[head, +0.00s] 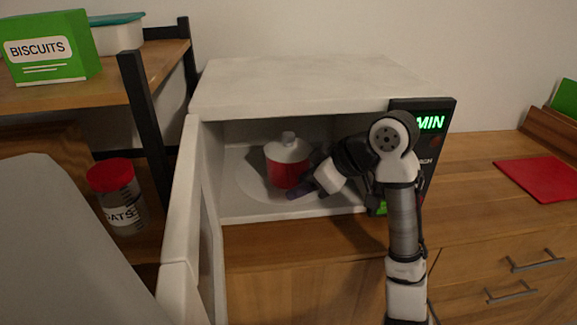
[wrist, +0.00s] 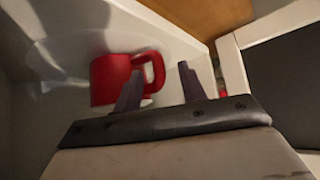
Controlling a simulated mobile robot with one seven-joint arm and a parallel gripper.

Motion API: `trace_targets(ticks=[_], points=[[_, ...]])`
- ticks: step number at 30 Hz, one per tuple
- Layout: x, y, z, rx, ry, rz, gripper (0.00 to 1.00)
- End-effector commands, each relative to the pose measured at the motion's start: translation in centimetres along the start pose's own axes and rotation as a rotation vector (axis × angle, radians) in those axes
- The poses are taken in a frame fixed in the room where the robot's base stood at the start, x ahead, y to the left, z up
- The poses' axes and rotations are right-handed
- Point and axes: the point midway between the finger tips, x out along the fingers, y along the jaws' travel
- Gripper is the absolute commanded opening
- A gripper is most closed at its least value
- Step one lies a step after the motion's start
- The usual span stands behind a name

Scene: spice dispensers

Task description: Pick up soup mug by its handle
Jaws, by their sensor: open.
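The soup mug (head: 283,172) is red with a white lid and knob. It stands upright on the round plate inside the open white microwave. In the wrist view the mug's red body (wrist: 109,80) lies left of the fingers, with its handle (wrist: 152,68) pointing right toward them. My gripper (head: 300,190) reaches into the microwave from the right, at the mug's lower right side. In the wrist view my gripper (wrist: 158,88) is open, and the handle shows between and beyond its two dark fingers. I cannot tell whether a finger touches the mug.
The microwave (head: 300,84) has its door (head: 185,215) swung open at the left and a control panel (head: 437,118) at the right. A shelf with a biscuits box (head: 50,48) and an oats jar (head: 117,195) stand at the left. Wooden counter (head: 470,170) extends right, with a red mat (head: 540,178).

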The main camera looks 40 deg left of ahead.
Motion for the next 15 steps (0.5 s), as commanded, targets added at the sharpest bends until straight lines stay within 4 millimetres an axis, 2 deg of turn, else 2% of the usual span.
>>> trace_targets(ticks=[3, 6, 14, 15], points=[[1.8, -0.1, -0.1, 0.0, 0.0, -0.003, 0.41], [2.6, 0.0, -0.1, -0.001, 0.0, 0.0, 0.41], [2.8, 0.0, -0.1, -0.001, 0.0, 0.001, 0.41], [2.8, 0.0, -0.1, -0.001, 0.0, 0.001, 0.35]])
